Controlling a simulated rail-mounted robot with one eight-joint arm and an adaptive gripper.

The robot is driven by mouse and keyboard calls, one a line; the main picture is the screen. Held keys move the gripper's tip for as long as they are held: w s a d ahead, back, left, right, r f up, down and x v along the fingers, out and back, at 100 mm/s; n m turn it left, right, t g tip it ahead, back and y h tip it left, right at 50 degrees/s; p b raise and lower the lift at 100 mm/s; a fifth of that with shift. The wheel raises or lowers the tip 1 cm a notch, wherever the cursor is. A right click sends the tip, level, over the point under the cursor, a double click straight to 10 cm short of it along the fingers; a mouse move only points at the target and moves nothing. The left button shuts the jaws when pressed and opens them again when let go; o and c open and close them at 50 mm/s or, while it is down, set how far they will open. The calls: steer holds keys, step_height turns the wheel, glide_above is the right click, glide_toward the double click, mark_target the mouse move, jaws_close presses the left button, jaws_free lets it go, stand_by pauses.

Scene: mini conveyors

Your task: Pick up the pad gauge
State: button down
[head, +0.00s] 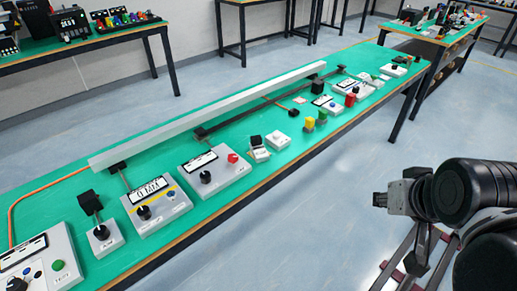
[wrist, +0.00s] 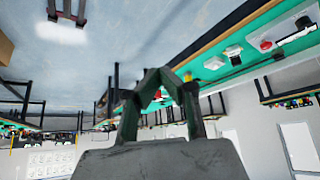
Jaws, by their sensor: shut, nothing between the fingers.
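Several white and grey instrument boxes stand on the long green table (head: 75,212). I cannot tell for sure which is the pad gauge, as the labels are too small to read. One grey box (head: 172,212) has a display with digits and a black knob. Another box (head: 225,183) has a display, a black knob and a red button. A small white block (head: 104,246) with a black knob stands at the near left. My gripper (head: 378,200) is off the table's front edge at the right. In the wrist view my gripper (wrist: 158,72) is shut and empty.
A long pale rail (head: 200,118) runs along the table behind the boxes. Yellow and green blocks (head: 309,124) stand farther along. Other tables stand at the back left (head: 120,42) and back right (head: 440,36). The floor between my arm and the table is clear.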

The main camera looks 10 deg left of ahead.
stand_by(0.4)
steer(key=c, duration=1.5)
jaws_free()
